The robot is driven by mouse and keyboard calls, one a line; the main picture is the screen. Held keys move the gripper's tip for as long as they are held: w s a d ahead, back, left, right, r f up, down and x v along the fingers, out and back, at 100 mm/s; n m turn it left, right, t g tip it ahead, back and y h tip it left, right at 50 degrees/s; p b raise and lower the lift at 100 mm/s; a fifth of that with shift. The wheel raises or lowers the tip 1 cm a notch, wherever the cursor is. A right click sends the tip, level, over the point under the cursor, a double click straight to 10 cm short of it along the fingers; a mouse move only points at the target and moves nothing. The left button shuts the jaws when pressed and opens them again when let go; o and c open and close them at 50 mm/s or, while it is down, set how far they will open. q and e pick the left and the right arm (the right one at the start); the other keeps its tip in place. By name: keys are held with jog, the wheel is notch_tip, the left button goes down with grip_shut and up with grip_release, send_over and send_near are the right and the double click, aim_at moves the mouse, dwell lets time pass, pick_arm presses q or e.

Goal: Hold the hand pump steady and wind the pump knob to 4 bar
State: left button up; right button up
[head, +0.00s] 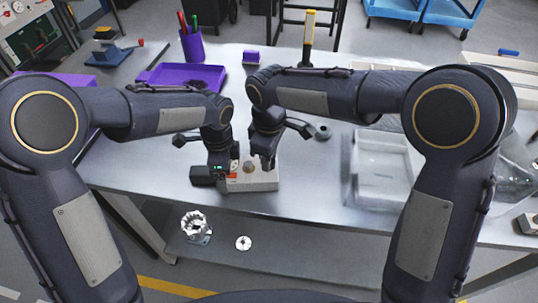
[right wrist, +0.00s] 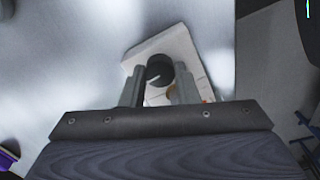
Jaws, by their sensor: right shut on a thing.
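The hand pump (head: 258,183) is a pale beige block on the grey table, in front of my two arms. It also shows in the right wrist view as a pale block (right wrist: 188,45). My right gripper (head: 266,160) reaches down to its top. In the right wrist view, my right gripper's fingers (right wrist: 160,76) are shut on the dark round pump knob (right wrist: 159,67), which has a light pointer line. My left gripper (head: 221,170) is at the pump's left end, beside a small green display; its fingers are largely hidden. I cannot read any pressure value.
A purple tray (head: 166,89) and a purple pen cup (head: 192,45) stand at the back left. A clear tray (head: 381,196) lies right of the pump. A small dark round part (head: 323,132) lies behind it. The table's front edge is close to the pump.

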jog(key=shift+m, duration=0.3)
jog(key=o, duration=1)
jog(key=shift+r, duration=0.1)
notch_tip(320, 180, up, 12)
jog(key=shift+f, duration=0.1)
